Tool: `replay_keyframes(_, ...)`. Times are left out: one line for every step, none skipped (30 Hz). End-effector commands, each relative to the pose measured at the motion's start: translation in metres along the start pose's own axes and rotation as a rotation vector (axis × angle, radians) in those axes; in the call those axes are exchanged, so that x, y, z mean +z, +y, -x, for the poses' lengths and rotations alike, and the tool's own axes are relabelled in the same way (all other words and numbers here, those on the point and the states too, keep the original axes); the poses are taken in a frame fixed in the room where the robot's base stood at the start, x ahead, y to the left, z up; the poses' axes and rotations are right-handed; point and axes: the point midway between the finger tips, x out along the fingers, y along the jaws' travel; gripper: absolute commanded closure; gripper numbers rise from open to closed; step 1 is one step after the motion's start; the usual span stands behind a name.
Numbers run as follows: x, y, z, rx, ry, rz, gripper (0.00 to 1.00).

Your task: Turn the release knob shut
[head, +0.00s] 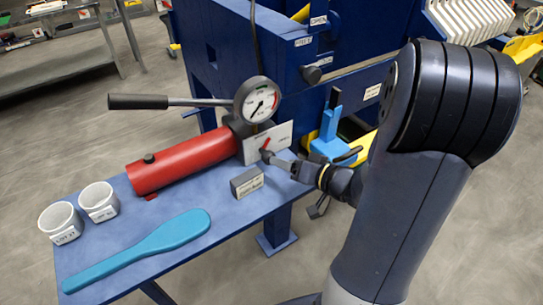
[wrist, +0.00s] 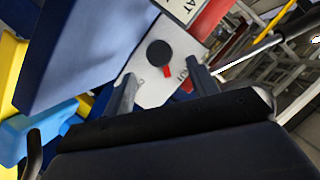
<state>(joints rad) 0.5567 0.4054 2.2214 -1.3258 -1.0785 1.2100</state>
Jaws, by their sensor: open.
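The release knob shows in the wrist view as a dark round knob (wrist: 159,53) with a red pointer, on a pale plate (wrist: 140,85). The pointer aims toward the lower right in that view. In the head view the plate (head: 281,137) stands at the pump's end, with the red pointer (head: 267,143) visible and my gripper (head: 272,156) just in front of it. In the wrist view my gripper (wrist: 158,83) is open, one finger on each side below the knob. Nothing is between the fingers, and they look apart from the knob. The plate's lettering is partly hidden.
The red pump cylinder (head: 180,165) with a black-handled lever (head: 137,102) and a gauge (head: 257,100) lies on the blue bench (head: 150,215). A grey labelled block (head: 247,182), two white cups (head: 98,200) and a teal paddle (head: 150,245) are nearby. The blue press frame (head: 225,50) stands behind.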

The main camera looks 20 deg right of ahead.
Motion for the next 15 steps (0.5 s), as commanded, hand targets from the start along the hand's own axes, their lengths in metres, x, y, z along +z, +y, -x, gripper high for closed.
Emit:
replay_keyframes(0.002,0.000,-0.009,-0.005,-0.004,0.001,0.44)
replay_keyframes(0.002,0.000,-0.014,-0.004,-0.004,0.001,0.44)
replay_keyframes(0.002,0.000,-0.020,-0.004,-0.004,0.001,0.44)
replay_keyframes(0.002,0.000,-0.025,-0.004,-0.004,0.001,0.44)
replay_keyframes(0.002,0.000,-0.029,-0.004,-0.004,0.001,0.44)
replay_keyframes(0.002,0.000,-0.036,-0.004,-0.003,0.001,0.44)
replay_keyframes(0.002,0.000,-0.040,-0.003,-0.003,0.002,0.44)
replay_keyframes(0.002,0.000,-0.044,-0.003,-0.003,0.002,0.44)
replay_keyframes(0.002,0.000,-0.049,-0.003,-0.003,0.001,0.44)
replay_keyframes(0.002,0.000,-0.053,-0.003,-0.002,0.001,0.44)
replay_keyframes(0.001,0.000,-0.056,-0.002,-0.002,0.002,0.44)
replay_keyframes(0.001,0.000,-0.060,-0.001,-0.002,0.002,0.44)
replay_keyframes(0.001,0.000,-0.062,-0.001,-0.002,0.002,0.44)
replay_keyframes(0.001,0.000,-0.065,-0.002,-0.001,0.002,0.44)
replay_keyframes(0.001,0.000,-0.067,-0.001,-0.001,0.002,0.44)
